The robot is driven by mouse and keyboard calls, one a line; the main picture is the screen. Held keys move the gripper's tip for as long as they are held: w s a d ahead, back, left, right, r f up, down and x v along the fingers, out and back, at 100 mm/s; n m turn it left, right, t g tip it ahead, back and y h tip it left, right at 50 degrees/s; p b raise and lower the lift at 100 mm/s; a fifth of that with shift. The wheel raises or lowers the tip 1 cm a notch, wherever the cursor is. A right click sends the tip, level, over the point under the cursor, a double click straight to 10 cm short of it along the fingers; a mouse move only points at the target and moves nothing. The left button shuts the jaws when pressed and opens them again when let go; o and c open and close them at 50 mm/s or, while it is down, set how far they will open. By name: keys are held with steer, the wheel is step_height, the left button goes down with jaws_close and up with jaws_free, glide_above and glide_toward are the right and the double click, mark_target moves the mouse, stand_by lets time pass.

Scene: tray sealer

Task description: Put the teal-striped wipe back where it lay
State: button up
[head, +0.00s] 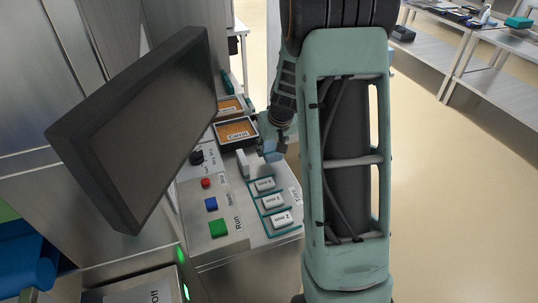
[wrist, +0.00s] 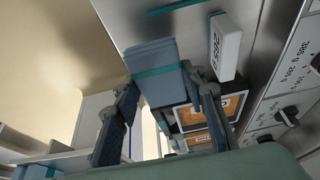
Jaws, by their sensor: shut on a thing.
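The teal-striped wipe (wrist: 152,82) is a folded blue-grey cloth with a teal band across it. In the wrist view it stands between the two fingers of my gripper (wrist: 162,88), which is shut on it. In the head view the wipe (head: 274,157) shows as a small blue-grey patch below my gripper (head: 268,147), over or at the right part of the control panel (head: 239,231). I cannot tell whether its lower edge touches the panel. My arm hides part of the panel's right side.
A white labelled block (head: 243,163) stands just left of the wipe. Several white labelled pieces (head: 265,185) sit in teal outlines nearer the front. Orange-filled trays (head: 236,131) lie behind. Red, blue and green buttons (head: 218,228) are on the left. A dark monitor (head: 140,130) overhangs the left side.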

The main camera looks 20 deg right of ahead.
mark_target(270, 154)
steer(key=shift+w+f, duration=0.5)
steer(key=shift+f, duration=0.15)
steer(key=shift+f+b, duration=0.6)
steer(key=shift+f, duration=1.05)
steer(key=o, duration=1.2)
steer(key=shift+r, duration=0.1)
steer(key=shift+r, duration=0.1)
steer(key=shift+s+r+p, duration=0.1)
steer(key=shift+r+p, duration=0.15)
steer(key=shift+p, duration=0.15)
steer(key=p+v, duration=0.1)
steer(key=v, duration=1)
steer(key=shift+s+r, duration=0.15)
steer(key=shift+r, duration=0.15)
